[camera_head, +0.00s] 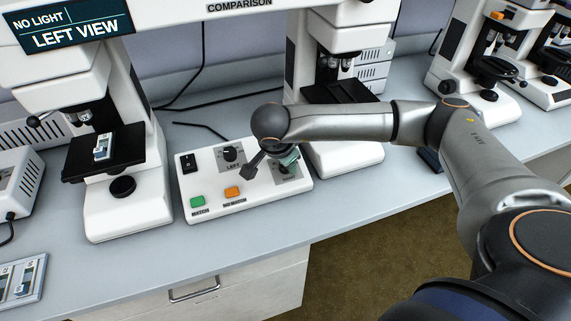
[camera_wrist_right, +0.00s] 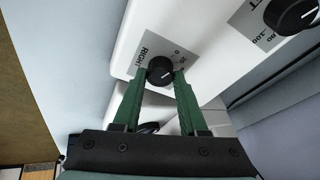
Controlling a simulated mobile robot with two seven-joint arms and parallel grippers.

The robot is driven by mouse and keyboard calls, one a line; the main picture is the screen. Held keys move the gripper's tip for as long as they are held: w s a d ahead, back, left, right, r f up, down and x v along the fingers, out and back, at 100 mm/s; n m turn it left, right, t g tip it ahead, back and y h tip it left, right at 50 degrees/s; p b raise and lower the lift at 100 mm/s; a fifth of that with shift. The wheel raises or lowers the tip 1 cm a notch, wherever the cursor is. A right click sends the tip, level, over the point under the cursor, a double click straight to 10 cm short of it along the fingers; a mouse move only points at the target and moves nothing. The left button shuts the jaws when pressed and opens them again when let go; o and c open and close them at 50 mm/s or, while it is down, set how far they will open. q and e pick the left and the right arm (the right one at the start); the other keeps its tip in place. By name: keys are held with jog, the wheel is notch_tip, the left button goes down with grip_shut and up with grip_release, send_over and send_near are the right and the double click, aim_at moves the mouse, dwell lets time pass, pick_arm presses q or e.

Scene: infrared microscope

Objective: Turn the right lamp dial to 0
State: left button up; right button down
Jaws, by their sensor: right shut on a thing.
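The control box (camera_head: 240,205) stands on the bench between two microscopes. Its right lamp dial (camera_wrist_right: 160,68) is a black round knob on a grey plate marked RIGHT. My right gripper (camera_head: 289,161) reaches it from above, and its green fingers stand on either side of the knob in the wrist view, shut on it. A short white mark shows on the knob, but its exact setting is unclear. In the head view the gripper partly hides this dial. The left lamp dial (camera_head: 230,154) also shows in the wrist view (camera_wrist_right: 290,14). My left gripper is out of view.
The box also has a black switch (camera_head: 189,162), a green MATCH button (camera_head: 197,202) and an orange NO MATCH button (camera_head: 232,192). A screen (camera_head: 75,30) reads "NO LIGHT" and "LEFT VIEW". The left microscope stage (camera_head: 75,160) holds a slide. The bench front is clear.

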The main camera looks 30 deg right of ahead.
jog(key=shift+n, duration=0.4)
dwell(0.3)
jog(key=shift+c, duration=2.2)
grip_release()
jog(key=v, duration=1.2)
jog(key=shift+s+r, duration=0.2)
jog(key=shift+s, duration=0.15)
jog(key=shift+a, duration=0.15)
